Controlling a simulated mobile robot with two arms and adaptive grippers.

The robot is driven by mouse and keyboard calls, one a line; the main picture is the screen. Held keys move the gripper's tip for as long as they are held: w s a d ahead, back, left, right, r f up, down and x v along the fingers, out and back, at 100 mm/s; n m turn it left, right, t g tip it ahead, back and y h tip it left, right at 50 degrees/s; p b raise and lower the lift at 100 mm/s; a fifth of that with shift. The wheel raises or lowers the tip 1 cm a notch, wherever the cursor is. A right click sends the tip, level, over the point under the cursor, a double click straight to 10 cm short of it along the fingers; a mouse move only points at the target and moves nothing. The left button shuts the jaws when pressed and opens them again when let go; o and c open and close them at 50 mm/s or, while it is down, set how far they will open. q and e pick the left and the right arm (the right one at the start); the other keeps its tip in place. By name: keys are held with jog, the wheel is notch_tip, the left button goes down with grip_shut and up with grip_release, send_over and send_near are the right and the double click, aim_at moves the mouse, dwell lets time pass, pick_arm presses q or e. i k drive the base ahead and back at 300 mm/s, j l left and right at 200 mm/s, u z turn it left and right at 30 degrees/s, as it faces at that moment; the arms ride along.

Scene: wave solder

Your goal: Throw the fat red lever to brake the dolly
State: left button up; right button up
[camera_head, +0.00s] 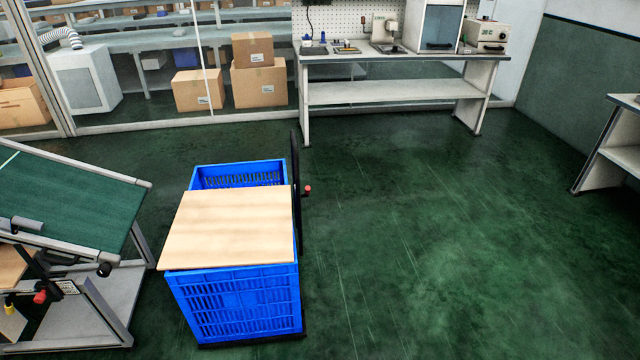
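A blue crate (235,300) stands on a low black base (255,340), which looks like the dolly, left of centre. A wooden board (230,225) lies across the crate's top. An upright black handle (296,180) rises at the crate's right side. A small red knob (307,188) sticks out to the right of that handle. Another red part (40,297) hangs on a black fitting under the sloped green conveyor at far left. I cannot tell which red part is the lever, or its setting. Neither of my grippers is in view.
The sloped green conveyor (75,200) on its grey frame stands left of the crate. A workbench (390,92) with instruments stands at the back. Another bench (615,150) is at the right edge. The green floor (430,250) right of the crate is clear.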

aim_at(307, 188)
jog(key=i+l+u, duration=0.15)
jog(key=l, duration=0.25)
jog(key=i+l+u, duration=0.2)
jog(key=l, duration=0.15)
jog(key=i+l, duration=0.35)
jog(key=l, duration=0.1)
